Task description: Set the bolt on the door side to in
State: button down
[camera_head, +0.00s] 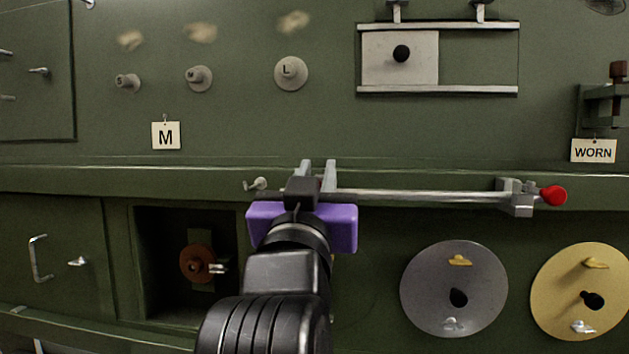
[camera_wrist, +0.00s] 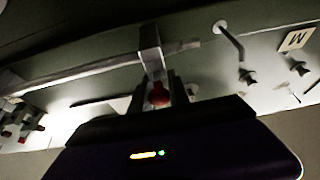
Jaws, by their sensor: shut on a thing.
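A long metal bar (camera_head: 420,196) runs along the green ledge. At its right end are a metal bracket and a red knob (camera_head: 554,196). My gripper (camera_head: 318,168), with a purple body, is at the left part of the bar, its fingers pointing at the ledge. In the wrist view, my gripper (camera_wrist: 160,92) is shut on another red knob (camera_wrist: 158,97), just below a pale metal bracket (camera_wrist: 150,42) on the bar.
Left below the ledge is a panel with a handle (camera_head: 38,258), beside an open recess with a brown round part (camera_head: 196,264). A grey disc (camera_head: 454,287) and a yellow disc (camera_head: 583,290) are at lower right. A small hook (camera_head: 258,184) sits left of my gripper.

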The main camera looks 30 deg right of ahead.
jog(key=shift+w, duration=0.1)
jog(key=c, duration=1.3)
grip_release()
jog(key=shift+w+d, duration=0.1)
jog(key=b+v, duration=0.2)
jog(key=v, duration=0.6)
